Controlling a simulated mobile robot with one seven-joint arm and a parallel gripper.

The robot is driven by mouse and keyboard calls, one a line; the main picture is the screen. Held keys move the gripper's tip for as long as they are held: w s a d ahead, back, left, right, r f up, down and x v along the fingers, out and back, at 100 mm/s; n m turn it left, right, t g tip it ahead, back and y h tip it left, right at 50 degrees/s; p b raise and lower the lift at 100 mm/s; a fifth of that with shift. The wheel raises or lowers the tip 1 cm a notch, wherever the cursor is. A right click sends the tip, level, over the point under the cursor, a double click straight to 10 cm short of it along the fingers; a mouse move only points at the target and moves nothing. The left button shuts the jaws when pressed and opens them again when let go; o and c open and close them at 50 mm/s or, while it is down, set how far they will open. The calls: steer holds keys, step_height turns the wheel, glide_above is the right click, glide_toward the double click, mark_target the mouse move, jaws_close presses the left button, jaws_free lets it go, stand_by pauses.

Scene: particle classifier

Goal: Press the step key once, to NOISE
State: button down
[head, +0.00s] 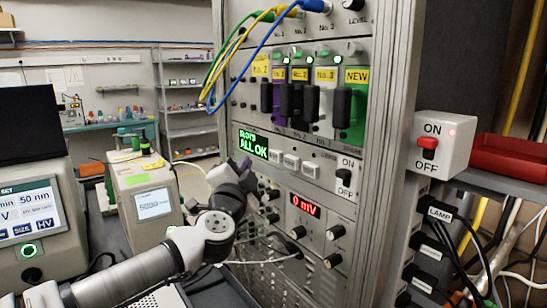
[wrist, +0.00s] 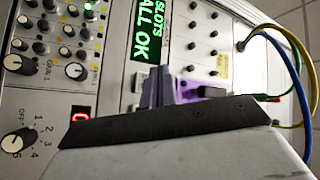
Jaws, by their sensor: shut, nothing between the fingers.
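A rack panel carries a green display (head: 254,145) reading SLOTS, ALL OK; the display also shows in the wrist view (wrist: 150,32). A row of white keys (head: 291,161) sits right of the display. Their labels are too small to read, so I cannot tell which is the step key. I see no NOISE reading. My gripper (head: 246,172) is shut and empty, just in front of the panel, below and left of the keys. In the wrist view its fingers (wrist: 158,90) hide part of the panel near the display. I cannot tell whether they touch it.
An ON/OFF switch (head: 344,177) sits right of the keys, above a red 0 mV readout (head: 305,205) and black knobs. Colored modules (head: 300,88) and looping cables (head: 236,58) are above. A white lamp switch box (head: 445,143) stands right; instruments (head: 30,215) stand left.

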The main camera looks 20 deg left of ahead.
mark_target(272, 154)
steer(key=shift+w+d, duration=0.7)
steer(key=shift+w, duration=0.2)
steer(key=shift+w+d, duration=0.7)
steer(key=shift+w, duration=0.2)
steer(key=shift+w+d, duration=0.1)
stand_by(0.7)
steer(key=shift+w+d, duration=0.15)
steer(key=shift+w, duration=0.1)
steer(key=shift+w+d, duration=0.55)
steer(key=shift+w, duration=0.1)
stand_by(1.3)
steer(key=shift+s+a, duration=0.75)
steer(key=shift+s, duration=0.25)
steer(key=shift+s+a, duration=0.8)
steer(key=shift+s, duration=0.2)
steer(key=shift+s+a, duration=0.75)
steer(key=shift+s, duration=0.25)
